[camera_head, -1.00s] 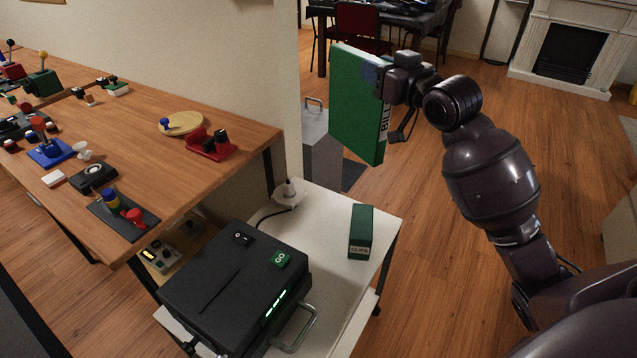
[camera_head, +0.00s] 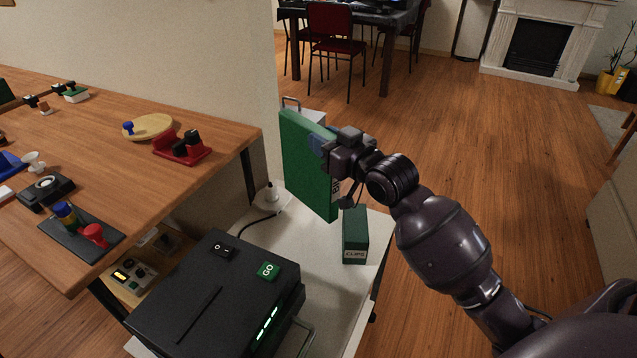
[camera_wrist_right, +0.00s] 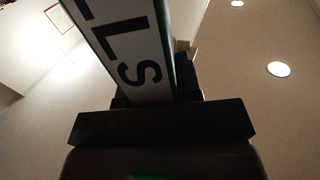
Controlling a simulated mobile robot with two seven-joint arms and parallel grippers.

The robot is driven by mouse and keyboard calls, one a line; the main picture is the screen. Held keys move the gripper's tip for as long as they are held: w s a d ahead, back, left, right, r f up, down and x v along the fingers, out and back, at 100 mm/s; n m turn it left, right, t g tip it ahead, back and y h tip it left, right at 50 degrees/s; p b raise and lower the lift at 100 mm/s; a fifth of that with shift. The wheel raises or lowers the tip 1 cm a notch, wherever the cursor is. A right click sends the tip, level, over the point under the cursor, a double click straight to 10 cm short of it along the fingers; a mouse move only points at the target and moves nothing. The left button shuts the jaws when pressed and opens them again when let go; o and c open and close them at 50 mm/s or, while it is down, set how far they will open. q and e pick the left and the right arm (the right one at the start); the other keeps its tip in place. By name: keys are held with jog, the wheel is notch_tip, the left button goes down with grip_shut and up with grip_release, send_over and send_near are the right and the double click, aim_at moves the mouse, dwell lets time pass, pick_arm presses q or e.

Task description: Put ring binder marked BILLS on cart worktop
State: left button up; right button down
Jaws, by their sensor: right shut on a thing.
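The green ring binder marked BILLS (camera_head: 308,165) is upright in the head view, at the back of the cart worktop (camera_head: 339,276). My right gripper (camera_head: 329,150) is shut on the binder's spine side. The spine label, partly hidden by the gripper in the head view, shows the letters LLS in the right wrist view (camera_wrist_right: 128,45). The binder's lower edge overlaps the worktop's far part in the picture; I cannot tell whether it touches. My left gripper is not in view.
A green box marked CLIPS (camera_head: 355,234) stands on the worktop, close to the binder's right. A black machine with a GO button (camera_head: 215,300) fills the front left. A white plug-like item with a cable (camera_head: 270,195) sits at the back left. A wooden table (camera_head: 110,165) stands left.

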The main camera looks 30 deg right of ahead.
aim_at(324, 179)
notch_tip(324, 179, down, 10)
jog(key=b, duration=0.3)
jog(key=shift+r, duration=0.25)
jog(key=c, duration=1.3)
grip_release()
jog(key=shift+f, duration=0.2)
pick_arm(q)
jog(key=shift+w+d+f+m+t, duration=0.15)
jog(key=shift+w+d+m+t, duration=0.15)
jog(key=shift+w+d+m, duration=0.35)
pick_arm(e)
jog(key=o, duration=0.5)
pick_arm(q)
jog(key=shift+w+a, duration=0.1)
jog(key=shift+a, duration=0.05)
